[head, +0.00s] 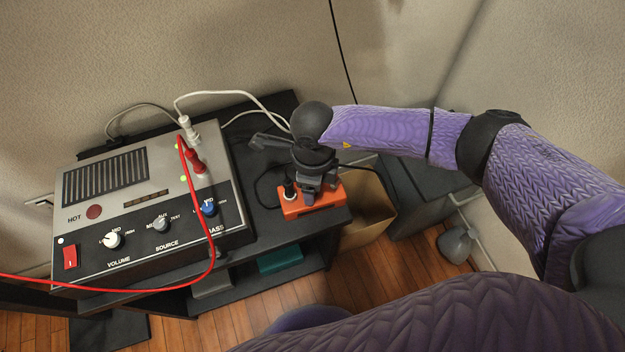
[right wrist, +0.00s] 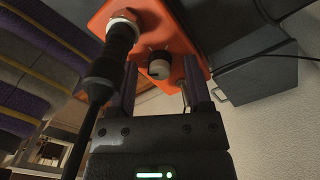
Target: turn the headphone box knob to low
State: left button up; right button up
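The orange headphone box (head: 312,204) sits on the right end of the dark shelf. A black plug (head: 290,189) stands in its left side; it also shows in the right wrist view (right wrist: 121,38). My right gripper (head: 312,187) is over the box, pointing down. In the right wrist view its two fingers are apart, with the box's dark knob with a pale cap (right wrist: 160,69) in the gap, just beyond the tips. I cannot tell whether the fingers touch it. The knob's setting is not readable, and the knob is hidden in the head view. My left gripper is not in view.
A large grey amplifier (head: 130,190) with several knobs and a red switch (head: 70,257) stands to the left. A red cable (head: 213,215) runs across its front. A white cable (head: 235,93) arches behind. An open cardboard box (head: 366,212) stands right of the shelf.

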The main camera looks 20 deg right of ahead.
jog(key=shift+r, duration=0.25)
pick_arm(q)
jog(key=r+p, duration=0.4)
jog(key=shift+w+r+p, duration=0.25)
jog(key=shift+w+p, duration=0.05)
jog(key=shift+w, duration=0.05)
pick_arm(e)
notch_tip(320, 180, up, 9)
jog(key=shift+w+r, duration=0.15)
jog(key=shift+r, duration=0.05)
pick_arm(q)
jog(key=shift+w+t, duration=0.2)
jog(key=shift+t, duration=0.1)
